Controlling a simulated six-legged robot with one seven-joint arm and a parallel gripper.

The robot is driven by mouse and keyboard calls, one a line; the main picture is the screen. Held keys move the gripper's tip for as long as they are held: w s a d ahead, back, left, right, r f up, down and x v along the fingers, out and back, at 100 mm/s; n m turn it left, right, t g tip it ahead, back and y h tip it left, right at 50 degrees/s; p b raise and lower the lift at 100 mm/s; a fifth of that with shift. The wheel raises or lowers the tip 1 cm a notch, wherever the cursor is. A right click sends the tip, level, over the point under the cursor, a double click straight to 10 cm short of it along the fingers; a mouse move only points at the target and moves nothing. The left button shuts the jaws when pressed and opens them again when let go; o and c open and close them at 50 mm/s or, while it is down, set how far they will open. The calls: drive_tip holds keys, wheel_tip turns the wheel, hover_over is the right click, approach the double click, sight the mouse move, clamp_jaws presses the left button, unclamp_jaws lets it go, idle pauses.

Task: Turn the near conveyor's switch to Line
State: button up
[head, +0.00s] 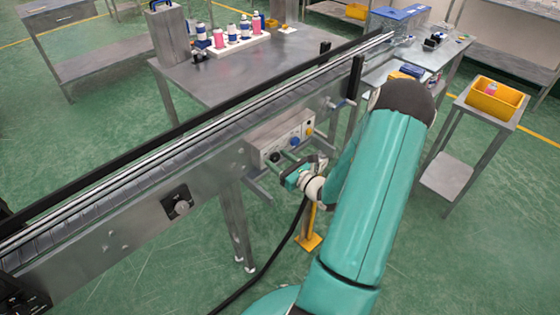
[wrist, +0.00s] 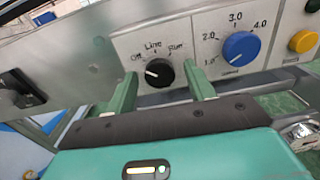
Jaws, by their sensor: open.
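The switch is a black knob (wrist: 159,73) on a light grey panel (wrist: 191,45), under the labels Off, Line and a third word that looks like Run. Its white mark points left, towards the Off side. In the head view the knob (head: 275,157) sits at the panel's left end, on the side of the near conveyor (head: 215,170). My gripper (wrist: 163,88) is open, with one green finger to the left of the knob and one to the right. The fingers reach towards the panel; whether they touch the knob I cannot tell. My gripper also shows in the head view (head: 290,170).
A blue dial (wrist: 241,48) numbered 1.0 to 4.0 and a yellow button (wrist: 303,41) sit right of the knob. A black cable (head: 272,262) hangs below, beside a yellow foot (head: 308,241).

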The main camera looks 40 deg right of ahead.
drive_tip(key=c, duration=1)
drive_tip(key=shift+m, duration=0.3)
drive_tip(key=m, duration=0.9)
drive_tip(key=o, duration=1)
